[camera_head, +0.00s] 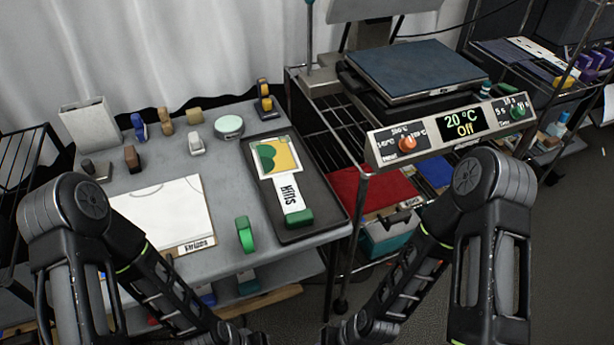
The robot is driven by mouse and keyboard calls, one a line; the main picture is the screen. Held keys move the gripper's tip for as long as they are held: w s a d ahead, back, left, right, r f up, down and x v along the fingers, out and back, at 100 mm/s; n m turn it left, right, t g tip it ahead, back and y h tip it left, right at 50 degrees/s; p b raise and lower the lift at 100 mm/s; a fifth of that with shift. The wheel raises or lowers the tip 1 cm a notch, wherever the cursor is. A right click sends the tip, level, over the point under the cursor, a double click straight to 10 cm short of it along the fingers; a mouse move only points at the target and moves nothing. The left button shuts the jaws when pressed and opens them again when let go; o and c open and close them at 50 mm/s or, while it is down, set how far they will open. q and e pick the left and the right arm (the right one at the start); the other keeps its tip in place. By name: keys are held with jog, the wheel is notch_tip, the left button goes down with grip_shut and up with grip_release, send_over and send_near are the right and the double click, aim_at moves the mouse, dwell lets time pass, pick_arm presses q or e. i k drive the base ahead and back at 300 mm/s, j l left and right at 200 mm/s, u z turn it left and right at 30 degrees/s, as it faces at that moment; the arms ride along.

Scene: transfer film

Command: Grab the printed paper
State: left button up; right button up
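A printed sheet (265,158) with a green, yellow and cream design lies on a dark tray (310,190) on the grey table. Below it on the same tray lies a white strip with black lettering (289,192), with a green end piece (298,219). A large white paper (165,208) with faint lines lies at the table's left front, with a small printed label at its lower edge. My two arms reach down toward the bottom middle of the head view. Both grippers are outside the picture, below the bottom edge.
A heat press (420,75) with a control panel reading 20 °C and Off stands on a wire rack to the right. Several small rolls and blocks, plus a round pale-green tin (229,126), sit at the back.

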aim_at(276, 159)
jog(key=z, duration=1.7)
jog(key=k+j+z, duration=0.1)
jog(key=k, duration=0.2)
jog(key=k+j, duration=0.2)
jog(key=i+j, duration=0.25)
jog(key=j, duration=0.15)
jog(key=z, duration=0.05)
